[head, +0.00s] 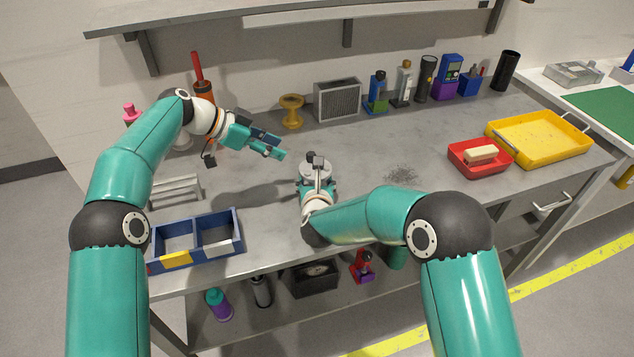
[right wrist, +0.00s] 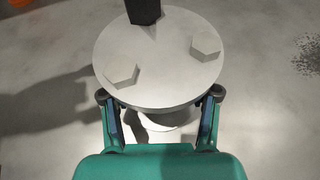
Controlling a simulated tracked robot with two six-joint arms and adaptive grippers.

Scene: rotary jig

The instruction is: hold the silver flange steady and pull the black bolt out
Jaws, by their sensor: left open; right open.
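The silver flange (head: 315,167) stands on the workbench, partly hidden behind my right gripper in the head view. The right wrist view shows its round top (right wrist: 163,55) with two light hex heads and, at the far edge, the black bolt (right wrist: 143,11), cut off by the frame's top. The bolt also shows as a dark block (head: 315,158) on the flange in the head view. My right gripper (right wrist: 161,95) is open, one finger on each side of the flange's near part; contact cannot be told. My left gripper (head: 274,146) is open and empty, above the bench left of the flange.
A yellow spool (head: 291,112) and a grey vented box (head: 337,99) stand behind. A red tray (head: 462,163) and a yellow tray (head: 540,147) are at right. Bench right of the flange is mostly clear.

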